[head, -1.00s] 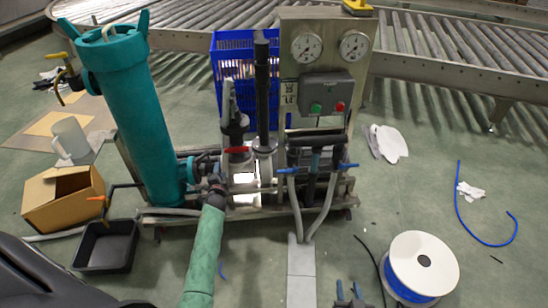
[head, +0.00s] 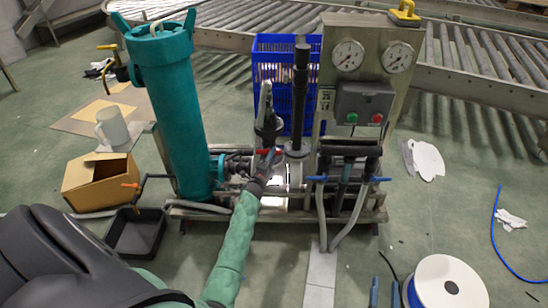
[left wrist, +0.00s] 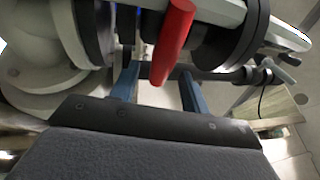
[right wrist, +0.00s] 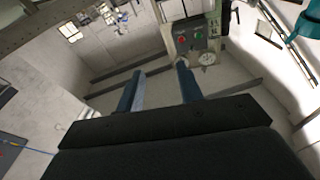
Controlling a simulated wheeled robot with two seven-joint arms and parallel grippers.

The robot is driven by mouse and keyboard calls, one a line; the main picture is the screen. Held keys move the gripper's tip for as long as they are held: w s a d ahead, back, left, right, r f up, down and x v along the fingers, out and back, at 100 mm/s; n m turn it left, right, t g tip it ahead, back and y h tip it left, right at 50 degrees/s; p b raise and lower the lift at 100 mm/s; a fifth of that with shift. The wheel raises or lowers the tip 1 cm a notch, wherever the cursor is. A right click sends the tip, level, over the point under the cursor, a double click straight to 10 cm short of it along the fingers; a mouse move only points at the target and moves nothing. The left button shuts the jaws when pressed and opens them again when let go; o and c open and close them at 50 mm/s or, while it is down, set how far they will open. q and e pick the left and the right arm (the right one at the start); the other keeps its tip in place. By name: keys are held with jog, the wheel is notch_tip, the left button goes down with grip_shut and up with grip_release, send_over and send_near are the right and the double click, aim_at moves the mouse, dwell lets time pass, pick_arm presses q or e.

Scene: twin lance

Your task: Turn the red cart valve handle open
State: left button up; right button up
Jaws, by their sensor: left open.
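The red valve handle (head: 268,152) sits on the cart's pipework, between the teal tank (head: 168,110) and the gauge panel. My left gripper (head: 266,168) reaches it from the front and below. In the left wrist view the red handle (left wrist: 173,42) hangs down, its lower end between the two open blue fingers of my left gripper (left wrist: 159,74). Space shows on both sides of the handle; contact cannot be told. My right gripper (head: 385,293) is at the bottom edge of the head view. Its fingers are apart and empty in the right wrist view (right wrist: 160,85).
The gauge panel (head: 360,90) with green and red buttons stands right of the valve, with blue-handled valves (head: 372,179) below it. A cardboard box (head: 100,182), black tray (head: 136,235) and white spool (head: 447,285) lie on the floor. A roller conveyor (head: 470,80) runs behind.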

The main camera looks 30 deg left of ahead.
pick_arm(q)
jog(key=shift+x, duration=0.9)
pick_arm(e)
jog(key=shift+w+r, duration=0.4)
jog(key=shift+r, duration=0.1)
